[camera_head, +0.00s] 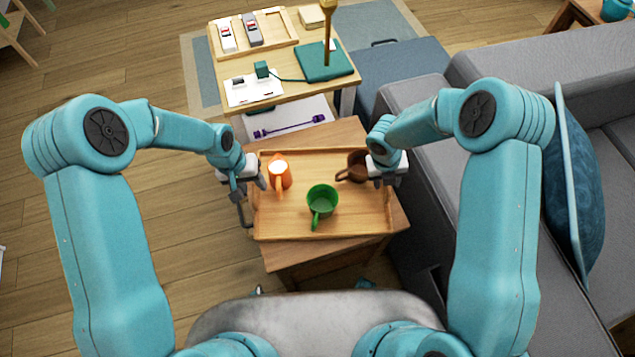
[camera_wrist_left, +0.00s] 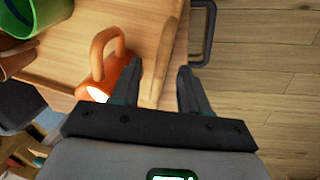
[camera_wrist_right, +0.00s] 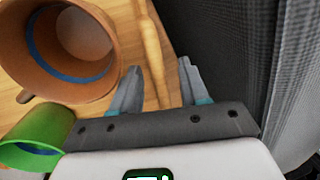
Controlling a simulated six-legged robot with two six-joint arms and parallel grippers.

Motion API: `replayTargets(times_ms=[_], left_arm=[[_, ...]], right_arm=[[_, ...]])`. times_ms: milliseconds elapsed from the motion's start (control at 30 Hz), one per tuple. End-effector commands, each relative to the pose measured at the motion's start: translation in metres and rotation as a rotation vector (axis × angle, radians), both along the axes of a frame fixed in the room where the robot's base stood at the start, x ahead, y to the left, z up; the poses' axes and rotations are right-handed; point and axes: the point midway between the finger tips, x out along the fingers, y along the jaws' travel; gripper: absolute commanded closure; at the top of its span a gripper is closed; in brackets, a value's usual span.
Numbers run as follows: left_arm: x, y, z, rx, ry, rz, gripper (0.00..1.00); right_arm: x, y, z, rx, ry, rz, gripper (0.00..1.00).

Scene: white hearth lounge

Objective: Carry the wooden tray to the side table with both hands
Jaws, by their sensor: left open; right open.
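The wooden tray (camera_head: 358,222) lies flat on a small wooden table (camera_head: 296,265) in front of me. On it are an orange mug (camera_head: 280,179) at the left, a green mug (camera_head: 321,200) in the middle and a brown mug (camera_head: 351,168) at the right. My left gripper (camera_head: 250,182) is open at the tray's left side; in the left wrist view its fingers (camera_wrist_left: 163,88) stand either side of the rim (camera_wrist_left: 153,77). My right gripper (camera_head: 380,173) is open at the right side, partly hiding the brown mug; its fingers (camera_wrist_right: 159,88) straddle the rim (camera_wrist_right: 150,45).
A grey sofa (camera_head: 409,96) stands close on the right. A light wooden table (camera_head: 292,71) with a lamp and small items stands beyond the tray. Another wooden table (camera_head: 572,14) shows at the top right. The floor (camera_head: 150,200) on the left is clear.

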Motion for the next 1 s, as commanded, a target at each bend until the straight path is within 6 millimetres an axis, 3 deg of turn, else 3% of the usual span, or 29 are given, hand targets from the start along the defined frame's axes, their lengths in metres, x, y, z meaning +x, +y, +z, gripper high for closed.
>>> replayTargets(times_ms=[100, 300, 567, 667, 1000], left_arm=[[0.001, 0.006, 0.03, 0.0, -0.006, 0.0, 0.55], [0.0, 0.014, 0.071, 0.0, -0.004, 0.001, 0.55], [0.0, 0.018, 0.094, 0.0, -0.001, -0.001, 0.55], [0.0, 0.019, 0.095, 0.0, 0.0, -0.001, 0.55], [0.0, 0.019, 0.094, 0.0, 0.0, 0.0, 0.55]], right_arm=[[0.0, 0.0, 0.0, 0.0, 0.0, 0.0, 0.55], [0.0, 0.0, 0.0, 0.0, 0.0, 0.0, 0.55], [0.0, 0.001, 0.003, -0.001, -0.001, 0.0, 0.55], [0.001, 0.003, 0.016, -0.001, -0.003, 0.001, 0.55], [0.001, 0.018, 0.09, 0.0, -0.005, 0.0, 0.55]])
